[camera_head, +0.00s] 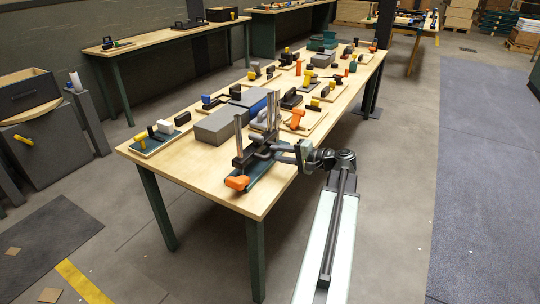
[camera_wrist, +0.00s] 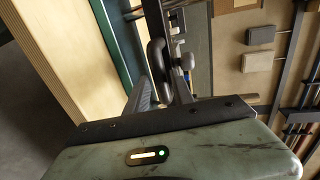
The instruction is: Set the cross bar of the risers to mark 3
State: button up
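The risers (camera_head: 238,137) are upright grey metal posts on a green base at the near right corner of the workbench. An orange handle (camera_head: 237,183) sticks out at the near end of the base. A dark piece between the posts looks like the cross bar (camera_head: 256,150), low down; its mark cannot be read. My gripper (camera_head: 275,150) reaches in from the right, at the posts. In the wrist view my gripper (camera_wrist: 162,98) has its two fingers around or beside a dark looped part (camera_wrist: 157,58); contact cannot be told. A round knob (camera_wrist: 186,61) is beside it.
The workbench (camera_head: 180,160) is crowded behind the risers with grey blocks (camera_head: 222,124) and several small fixtures with orange and yellow handles. A green-based fixture (camera_head: 153,145) lies at the left corner. The floor (camera_head: 400,200) to the right is clear.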

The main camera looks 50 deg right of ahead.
jog(key=shift+x, duration=1.4)
jog(key=shift+s+a, duration=0.1)
grip_shut()
